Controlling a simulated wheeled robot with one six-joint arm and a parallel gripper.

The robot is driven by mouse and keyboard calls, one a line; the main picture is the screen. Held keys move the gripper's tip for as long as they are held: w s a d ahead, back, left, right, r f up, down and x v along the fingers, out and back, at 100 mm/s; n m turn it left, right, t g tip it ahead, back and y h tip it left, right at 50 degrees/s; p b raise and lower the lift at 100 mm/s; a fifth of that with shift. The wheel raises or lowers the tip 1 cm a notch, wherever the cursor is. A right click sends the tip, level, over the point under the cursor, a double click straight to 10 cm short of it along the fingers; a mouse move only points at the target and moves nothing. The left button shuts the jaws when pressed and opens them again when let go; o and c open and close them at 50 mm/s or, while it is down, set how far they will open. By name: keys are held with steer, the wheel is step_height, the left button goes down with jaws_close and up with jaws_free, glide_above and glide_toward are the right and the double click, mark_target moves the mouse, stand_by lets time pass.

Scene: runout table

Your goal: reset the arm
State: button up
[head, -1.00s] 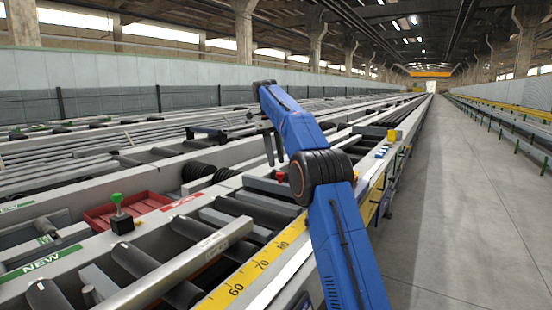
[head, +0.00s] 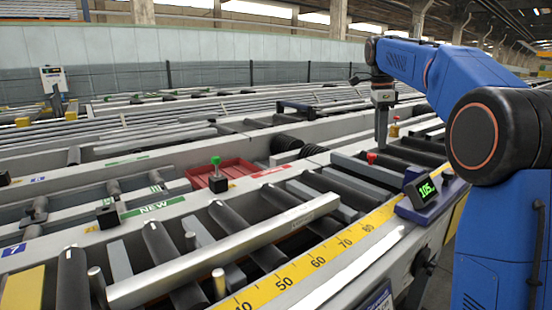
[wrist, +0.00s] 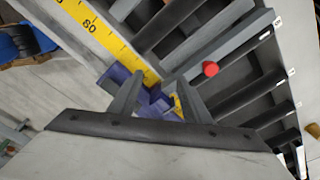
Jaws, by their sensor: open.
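My gripper (head: 382,128) hangs pointing down above the far part of the roller table (head: 330,262), on the right of the head view. In the wrist view my gripper (wrist: 158,92) has its two fingers spread apart with nothing held between them. Below and beyond the fingers lie a blue-purple block-like part (wrist: 120,78) and the yellow scale (wrist: 98,32). My blue arm reaches in from the right edge of the head view and bends down at its end.
A red-topped knob (head: 372,158) stands near my gripper. A digital display (head: 425,189) reading about 105 sits by the yellow scale (head: 318,262). A long metal bar (head: 225,250) lies across the rollers. A red tray (head: 222,172) and a green knob (head: 216,161) are further left.

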steer(key=s+a+f+n+t, duration=0.15)
steer(key=s+n, duration=0.25)
steer(key=s, duration=0.4)
steer(key=s+f+n, duration=0.3)
steer(key=s, duration=0.5)
steer(key=s+a+f+n+t, duration=0.15)
steer(key=s+n, duration=0.25)
steer(key=s, duration=0.4)
steer(key=s+f+n+t+y, duration=0.1)
steer(key=s+f+n, duration=0.8)
steer(key=s+f, duration=1)
steer(key=shift+s+a+f+t, duration=0.15)
steer(key=shift+s+a+t, duration=0.15)
steer(key=shift+a+t, duration=0.1)
